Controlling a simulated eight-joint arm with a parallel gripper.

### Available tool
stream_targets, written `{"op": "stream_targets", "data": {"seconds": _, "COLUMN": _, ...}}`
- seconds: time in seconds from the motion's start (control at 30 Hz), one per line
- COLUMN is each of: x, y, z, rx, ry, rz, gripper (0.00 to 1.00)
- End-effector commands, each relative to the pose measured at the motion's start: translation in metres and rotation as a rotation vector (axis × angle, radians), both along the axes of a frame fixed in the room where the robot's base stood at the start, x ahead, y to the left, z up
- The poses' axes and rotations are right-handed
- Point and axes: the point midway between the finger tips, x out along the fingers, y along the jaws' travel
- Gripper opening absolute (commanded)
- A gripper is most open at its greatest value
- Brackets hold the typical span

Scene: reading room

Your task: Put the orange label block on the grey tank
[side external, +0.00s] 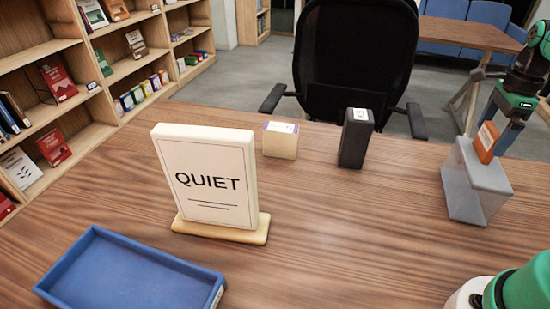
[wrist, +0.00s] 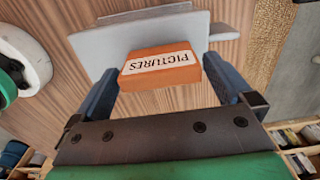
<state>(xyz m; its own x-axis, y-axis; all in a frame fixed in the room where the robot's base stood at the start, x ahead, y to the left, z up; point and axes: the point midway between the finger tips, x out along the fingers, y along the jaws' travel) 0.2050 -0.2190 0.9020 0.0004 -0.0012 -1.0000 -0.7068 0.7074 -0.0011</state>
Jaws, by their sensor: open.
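The orange label block (side external: 486,142) stands upright on the top of the grey tank (side external: 476,190), at the right of the table in the side external view. In the wrist view the orange block (wrist: 160,81) shows its white "PICTURES" label, with the grey tank (wrist: 103,62) behind it. My gripper (side external: 499,123) is at the block's upper end, partly overlapping it in the side view. In the wrist view my gripper (wrist: 160,75) is open, with one blue finger at either side of the block. Whether a finger still touches it I cannot tell.
A QUIET sign (side external: 203,185) stands mid-table, with a cream block (side external: 281,144) and a dark box (side external: 355,143) behind it. A blue tray (side external: 130,275) lies front left. The table between sign and tank is clear. A black chair (side external: 352,55) stands behind the table.

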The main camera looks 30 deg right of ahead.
Motion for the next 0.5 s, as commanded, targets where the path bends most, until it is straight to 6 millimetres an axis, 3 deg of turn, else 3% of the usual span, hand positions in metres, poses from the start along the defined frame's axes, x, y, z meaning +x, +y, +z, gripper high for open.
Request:
{"op": "stream_targets", "data": {"seconds": 0.3, "x": 0.0, "y": 0.0, "z": 0.061, "rx": 0.0, "ry": 0.0, "rz": 0.0, "gripper": 1.0}}
{"op": "stream_targets", "data": {"seconds": 0.5, "x": 0.0, "y": 0.0, "z": 0.088, "rx": 0.001, "ry": -0.001, "rz": 0.0, "gripper": 1.0}}
